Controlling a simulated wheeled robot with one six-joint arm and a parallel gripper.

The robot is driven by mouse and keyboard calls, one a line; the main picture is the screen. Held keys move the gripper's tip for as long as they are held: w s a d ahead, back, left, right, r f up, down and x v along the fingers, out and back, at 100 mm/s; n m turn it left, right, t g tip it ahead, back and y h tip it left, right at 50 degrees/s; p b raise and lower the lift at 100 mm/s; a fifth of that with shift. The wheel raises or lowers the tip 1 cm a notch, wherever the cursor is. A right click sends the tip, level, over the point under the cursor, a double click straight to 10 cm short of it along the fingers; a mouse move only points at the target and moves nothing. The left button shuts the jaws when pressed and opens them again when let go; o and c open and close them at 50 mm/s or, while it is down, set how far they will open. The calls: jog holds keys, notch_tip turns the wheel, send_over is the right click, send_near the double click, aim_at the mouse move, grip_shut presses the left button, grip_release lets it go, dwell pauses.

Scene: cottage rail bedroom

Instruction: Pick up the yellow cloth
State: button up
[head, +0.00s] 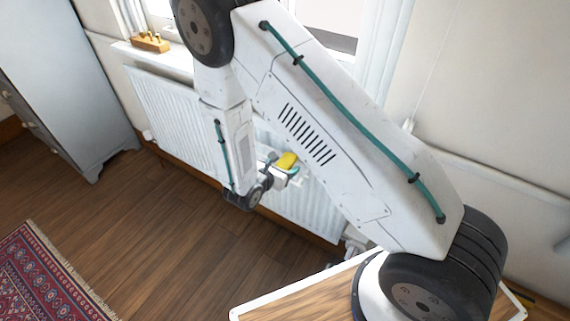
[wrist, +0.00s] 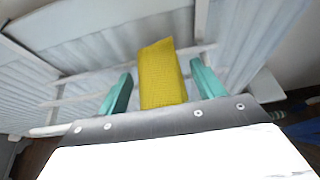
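The yellow cloth (wrist: 162,76) stands between the two teal fingers of my gripper (wrist: 160,88) in the wrist view. A narrow gap shows between the cloth and the left finger, and a smaller one on the right. The fingers are apart and do not appear to press on the cloth. A thin white bar (wrist: 100,66) runs behind the cloth; whether the cloth hangs on it I cannot tell. In the head view the cloth (head: 286,160) is a small yellow patch at my gripper (head: 290,172), in front of the radiator, partly hidden by my arm.
A white radiator (head: 175,110) runs along the wall under the window. A wooden block with pegs (head: 150,42) sits on the sill. A pale cabinet (head: 65,85) stands at left, with a red patterned rug (head: 45,280) below it. The wooden floor (head: 150,235) between is clear.

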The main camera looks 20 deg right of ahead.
jog(key=c, duration=0.7)
jog(key=shift+c, duration=0.2)
jog(key=shift+r, duration=0.15)
